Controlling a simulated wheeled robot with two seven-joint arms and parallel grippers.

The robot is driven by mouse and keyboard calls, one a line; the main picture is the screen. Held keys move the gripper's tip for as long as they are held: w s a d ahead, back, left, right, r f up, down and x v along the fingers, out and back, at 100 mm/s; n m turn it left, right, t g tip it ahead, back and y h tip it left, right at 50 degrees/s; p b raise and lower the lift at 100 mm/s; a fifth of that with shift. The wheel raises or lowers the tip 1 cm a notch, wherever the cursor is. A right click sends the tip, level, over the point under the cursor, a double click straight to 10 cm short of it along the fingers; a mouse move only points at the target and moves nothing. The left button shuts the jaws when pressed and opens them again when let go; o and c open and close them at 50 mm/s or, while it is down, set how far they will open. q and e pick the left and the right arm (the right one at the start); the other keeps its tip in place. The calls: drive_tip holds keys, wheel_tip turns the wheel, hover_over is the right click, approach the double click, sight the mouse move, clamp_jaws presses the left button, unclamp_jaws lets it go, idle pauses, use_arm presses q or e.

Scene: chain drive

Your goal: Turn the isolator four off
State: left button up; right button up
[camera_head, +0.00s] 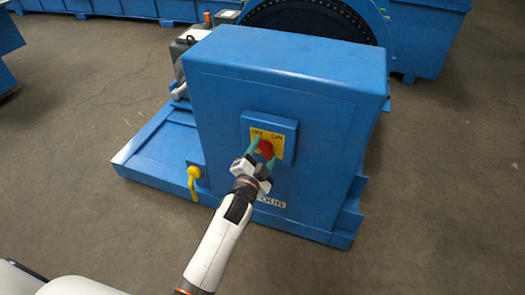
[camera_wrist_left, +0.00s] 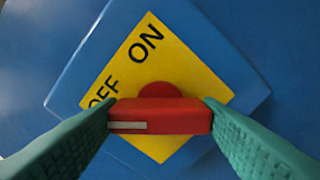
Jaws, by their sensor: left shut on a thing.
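The isolator's red handle (camera_head: 266,149) sits on a yellow plate (camera_head: 277,138) marked OFF and ON, on the front of a blue cabinet (camera_head: 330,110). The cabinet's label (camera_head: 272,201) ends in "OUR"; its start is hidden by my arm. My left gripper (camera_head: 262,155) is shut on the red handle. In the left wrist view the handle (camera_wrist_left: 165,116) lies level between the two green fingers. Its white-marked end is at the left, close to the partly covered word OFF.
A yellow hooked part (camera_head: 193,181) sticks out at the cabinet's lower left, beside the blue base (camera_head: 150,155). A large dark wheel (camera_head: 310,17) stands behind the cabinet. The grey floor (camera_head: 450,190) is clear at the right and front.

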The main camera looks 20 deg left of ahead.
sight(263, 153)
use_arm(q)
drive_tip(key=shift+n, duration=0.5)
use_arm(e)
drive_tip(key=shift+r, duration=0.25)
use_arm(q)
drive_tip(key=o, duration=1)
drive_tip(key=shift+a, duration=0.1)
drive_tip(key=s+p, duration=0.1)
drive_tip(key=s, duration=0.4)
drive_tip(key=shift+s+p, duration=0.2)
drive_tip(key=shift+p, duration=0.1)
drive_tip(key=s, duration=0.6)
drive_tip(key=shift+s+a+p, duration=0.15)
drive_tip(key=shift+s+p, duration=0.15)
drive_tip(key=shift+p, duration=0.1)
use_arm(e)
drive_tip(key=x, duration=0.4)
drive_tip(key=shift+w+a, duration=0.1)
drive_tip(key=shift+w, duration=0.05)
